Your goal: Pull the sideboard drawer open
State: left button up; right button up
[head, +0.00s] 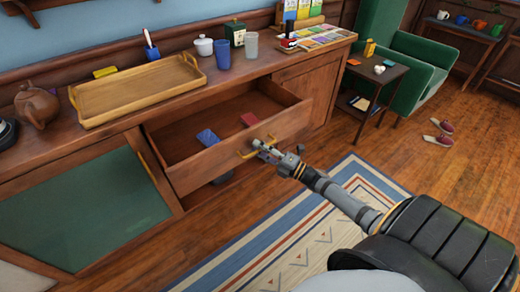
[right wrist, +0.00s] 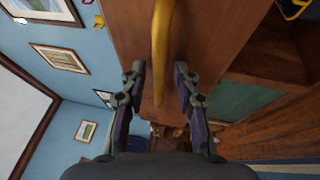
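The wooden sideboard (head: 60,147) runs along the wall in the head view. Its drawer (head: 207,168) is pulled well out, with a blue item (head: 207,137) and a red item (head: 250,119) inside. A brass handle (head: 243,155) is on the drawer front. My right gripper (head: 262,148) is at this handle. In the right wrist view the handle (right wrist: 160,50) runs between the two fingers of my right gripper (right wrist: 160,85). The fingers are apart, with a gap on each side of the handle. My left gripper is out of view.
On the sideboard top are a wooden tray (head: 135,92), a teapot (head: 36,104), a blue cup (head: 222,54) and other small items. A striped rug (head: 255,252) lies in front. A side table (head: 378,72) and green armchair (head: 425,50) stand to the right.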

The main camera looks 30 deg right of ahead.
jog(key=shift+s+d, duration=0.1)
jog(key=shift+s, duration=0.15)
jog(key=v, duration=1.1)
jog(key=shift+s+d, duration=0.15)
jog(key=shift+f, duration=0.1)
